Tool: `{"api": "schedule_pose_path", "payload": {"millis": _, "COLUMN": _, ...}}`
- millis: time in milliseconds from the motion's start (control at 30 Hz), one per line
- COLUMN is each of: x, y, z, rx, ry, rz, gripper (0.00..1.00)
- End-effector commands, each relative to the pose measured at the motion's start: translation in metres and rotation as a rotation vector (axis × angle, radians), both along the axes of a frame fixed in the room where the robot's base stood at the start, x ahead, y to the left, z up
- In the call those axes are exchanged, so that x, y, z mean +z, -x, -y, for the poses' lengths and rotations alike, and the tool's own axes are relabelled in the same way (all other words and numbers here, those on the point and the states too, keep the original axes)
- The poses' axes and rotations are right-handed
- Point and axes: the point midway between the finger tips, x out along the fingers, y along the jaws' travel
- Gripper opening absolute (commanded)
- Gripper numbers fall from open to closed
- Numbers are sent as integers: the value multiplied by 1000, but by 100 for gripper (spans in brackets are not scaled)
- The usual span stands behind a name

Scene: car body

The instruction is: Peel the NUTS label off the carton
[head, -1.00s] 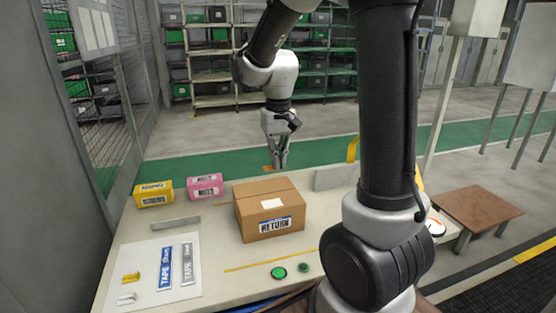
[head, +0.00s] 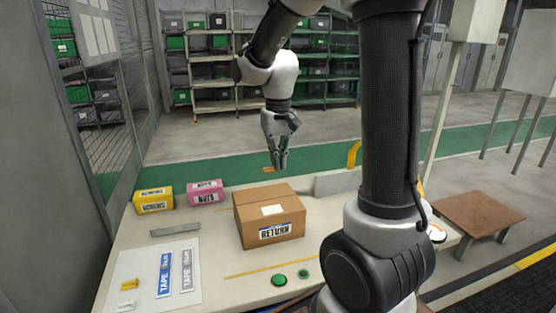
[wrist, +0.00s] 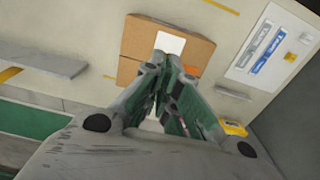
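The brown carton (head: 250,222) stands upright on the table with a RETURN label (head: 275,231) on its front and a blank white label (head: 273,210) on top. The only NUTS wording I see is on the pink box (head: 205,194) at the back left. My gripper (head: 279,168) hangs above and behind the carton, clear of it. Its fingers converge nearly together, with a small orange piece (head: 268,169) at the tips. In the wrist view the fingertips (wrist: 162,62) overlap the carton top (wrist: 140,35), and the orange piece (wrist: 190,69) shows beside them; its face is not readable.
A yellow box (head: 153,201) stands left of the pink box. A white mat (head: 140,272) holds the TAPE strips at front left. A grey bar (head: 175,229) lies behind it. Green buttons (head: 279,280) sit at the front. A grey plate (head: 338,183) stands at the back right.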

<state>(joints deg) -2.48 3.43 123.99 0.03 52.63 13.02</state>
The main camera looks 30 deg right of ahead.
Motion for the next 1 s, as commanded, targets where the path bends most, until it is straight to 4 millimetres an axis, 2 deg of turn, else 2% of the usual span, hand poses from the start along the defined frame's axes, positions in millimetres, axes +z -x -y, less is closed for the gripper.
{"api": "schedule_pose_path", "payload": {"millis": 633, "x": 56, "y": -1, "z": 0, "rx": 0, "ry": 0, "rz": 3, "gripper": 0}}
{"api": "schedule_pose_path", "payload": {"millis": 1000, "x": 63, "y": 0, "z": 0, "rx": 0, "ry": 0, "rz": 1, "gripper": 0}}
